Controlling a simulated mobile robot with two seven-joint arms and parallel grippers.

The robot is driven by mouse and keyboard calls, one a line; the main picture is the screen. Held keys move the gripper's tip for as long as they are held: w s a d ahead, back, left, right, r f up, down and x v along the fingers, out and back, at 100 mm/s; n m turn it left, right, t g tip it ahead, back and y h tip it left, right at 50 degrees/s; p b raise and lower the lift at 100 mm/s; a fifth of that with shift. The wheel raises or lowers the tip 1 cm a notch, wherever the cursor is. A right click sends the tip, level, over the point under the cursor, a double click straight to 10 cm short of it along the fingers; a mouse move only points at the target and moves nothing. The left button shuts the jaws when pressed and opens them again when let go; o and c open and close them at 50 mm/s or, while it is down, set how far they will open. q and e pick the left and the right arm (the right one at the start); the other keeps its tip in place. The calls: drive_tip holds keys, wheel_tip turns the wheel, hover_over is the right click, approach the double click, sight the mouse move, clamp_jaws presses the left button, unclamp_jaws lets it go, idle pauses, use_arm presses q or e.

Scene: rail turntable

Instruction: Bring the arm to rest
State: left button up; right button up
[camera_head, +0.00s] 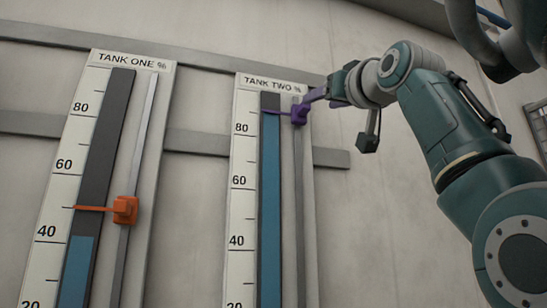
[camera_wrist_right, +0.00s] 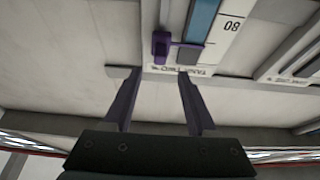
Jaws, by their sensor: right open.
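My right gripper (camera_head: 316,98) is at the upper end of the TANK TWO gauge (camera_head: 268,84), just right of its purple slider (camera_head: 299,114). In the right wrist view, the two purple-grey fingers of the right gripper (camera_wrist_right: 154,72) are spread with nothing between them. The purple slider (camera_wrist_right: 161,45) shows beyond the fingertips and looks apart from them. Its pointer reaches across the blue column, a little above 80. My right arm (camera_head: 430,120) comes in from the right, raised and bent. My left gripper is not in view.
The TANK ONE gauge (camera_head: 130,62) stands to the left, with an orange slider (camera_head: 125,209) between 40 and 60 and a blue column (camera_head: 77,270) near 40. Grey horizontal rails (camera_head: 200,143) run behind both boards. The wall below my arm is bare.

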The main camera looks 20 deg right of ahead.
idle(0.3)
drive_tip(key=s+a+f+g+p, duration=0.1)
drive_tip(key=f+g+p, duration=0.15)
drive_tip(key=f, duration=0.85)
drive_tip(key=s+f+n+g+p, duration=0.1)
drive_tip(key=s+f+g, duration=0.15)
drive_tip(key=f, duration=0.85)
drive_tip(key=s+a+f+g+p, duration=0.15)
drive_tip(key=f+g, duration=0.25)
drive_tip(key=f, duration=0.7)
drive_tip(key=s+f+g+p, duration=0.3)
drive_tip(key=s+f+g, duration=0.2)
drive_tip(key=s+f, duration=0.85)
drive_tip(key=s+f+g+p, duration=0.1)
drive_tip(key=s+f+g, duration=0.1)
drive_tip(key=s, duration=0.6)
drive_tip(key=s+a+f+g+p, duration=0.1)
drive_tip(key=s+g, duration=0.1)
drive_tip(key=s, duration=0.7)
drive_tip(key=shift+s+a+f+n+g+h, duration=0.2)
drive_tip(key=shift+a+f+n+g+h, duration=0.1)
drive_tip(key=shift+f+g, duration=0.1)
